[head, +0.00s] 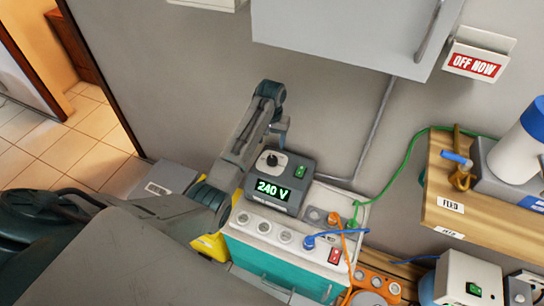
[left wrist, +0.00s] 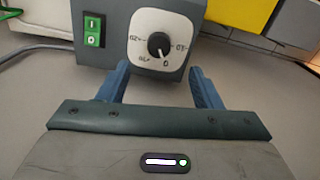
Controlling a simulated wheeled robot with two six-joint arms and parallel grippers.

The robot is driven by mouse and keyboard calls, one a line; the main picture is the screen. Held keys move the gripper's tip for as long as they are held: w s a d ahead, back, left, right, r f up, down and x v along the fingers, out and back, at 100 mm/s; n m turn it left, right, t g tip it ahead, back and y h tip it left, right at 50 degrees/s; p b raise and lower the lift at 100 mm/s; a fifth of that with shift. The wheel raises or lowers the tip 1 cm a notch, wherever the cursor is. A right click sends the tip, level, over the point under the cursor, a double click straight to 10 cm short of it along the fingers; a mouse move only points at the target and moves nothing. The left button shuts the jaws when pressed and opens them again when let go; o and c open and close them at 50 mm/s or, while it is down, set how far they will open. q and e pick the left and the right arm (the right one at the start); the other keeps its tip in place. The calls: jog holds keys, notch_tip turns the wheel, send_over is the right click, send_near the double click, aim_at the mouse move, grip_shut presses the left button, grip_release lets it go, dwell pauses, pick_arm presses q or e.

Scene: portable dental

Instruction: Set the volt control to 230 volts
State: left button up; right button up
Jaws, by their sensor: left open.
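The volt control is a dark grey box (head: 290,200) on top of the white and teal unit. Its green display (head: 272,189) reads 240 V. On its top face is a white dial plate with a black knob (head: 272,161); the knob also shows in the left wrist view (left wrist: 158,44), with marks around it. My left gripper (head: 284,130) is just behind the box in the head view, its fingers largely hidden by the arm. In the left wrist view the gripper (left wrist: 161,80) has its two blue fingers apart, with nothing between them, near the dial plate. My right gripper is not in view.
A green switch (head: 299,172) sits beside the knob. The teal and white unit (head: 275,262) has sockets with blue and orange cables and a red switch (head: 335,256). A wooden shelf (head: 485,220) stands right, a wall cabinet (head: 345,35) above. Yellow and grey boxes stand left.

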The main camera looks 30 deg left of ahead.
aim_at(272, 159)
pick_arm(q)
jog(key=f, duration=1)
jog(key=shift+w, duration=0.35)
jog(key=shift+c, duration=0.2)
jog(key=c, duration=0.9)
